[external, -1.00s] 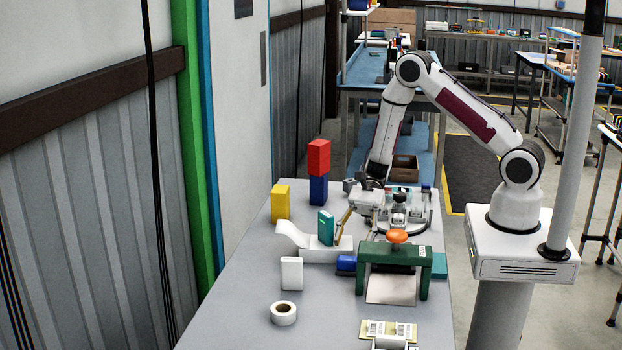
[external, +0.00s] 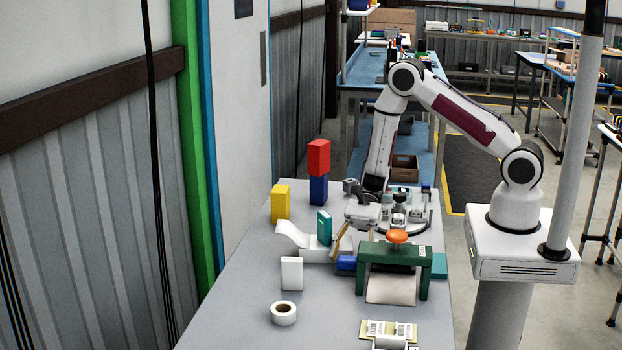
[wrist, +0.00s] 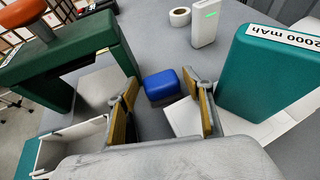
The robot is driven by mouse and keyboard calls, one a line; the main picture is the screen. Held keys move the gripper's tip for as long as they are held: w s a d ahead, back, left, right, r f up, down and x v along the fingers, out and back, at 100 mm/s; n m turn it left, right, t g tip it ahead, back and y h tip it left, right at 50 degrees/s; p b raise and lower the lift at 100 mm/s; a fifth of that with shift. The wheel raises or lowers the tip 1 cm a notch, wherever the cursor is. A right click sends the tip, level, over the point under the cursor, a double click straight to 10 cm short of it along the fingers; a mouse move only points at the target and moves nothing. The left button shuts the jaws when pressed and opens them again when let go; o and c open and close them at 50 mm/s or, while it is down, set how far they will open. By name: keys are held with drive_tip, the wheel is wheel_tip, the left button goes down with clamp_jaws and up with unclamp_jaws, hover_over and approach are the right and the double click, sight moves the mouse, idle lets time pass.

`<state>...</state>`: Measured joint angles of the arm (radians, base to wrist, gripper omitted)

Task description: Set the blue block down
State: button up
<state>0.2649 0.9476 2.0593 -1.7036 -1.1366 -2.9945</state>
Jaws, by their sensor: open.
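A small blue block (external: 347,263) lies on the grey table beside the green press. It also shows in the wrist view (wrist: 162,85), beyond and between my fingertips, with nothing gripping it. A second, darker blue block (external: 318,190) stands farther back with a red block (external: 319,157) on top of it. My gripper (external: 346,240) is open and empty, low over the table between the teal box and the press. In the wrist view my gripper (wrist: 163,108) shows its two tan-padded fingers spread apart.
A teal box (external: 324,228) labelled 2000 mAh stands on a white curved stand (external: 290,235), close to my right finger in the wrist view. The green press (external: 392,255) with orange knob is on the other side. A white box (external: 291,273) and tape roll (external: 283,313) stand nearer.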

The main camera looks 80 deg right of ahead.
drive_tip(key=shift+a+f, duration=0.1)
drive_tip(key=shift+f, duration=0.05)
idle(0.3)
clamp_jaws()
wheel_tip(320, 180, up, 18)
idle(1.3)
idle(0.5)
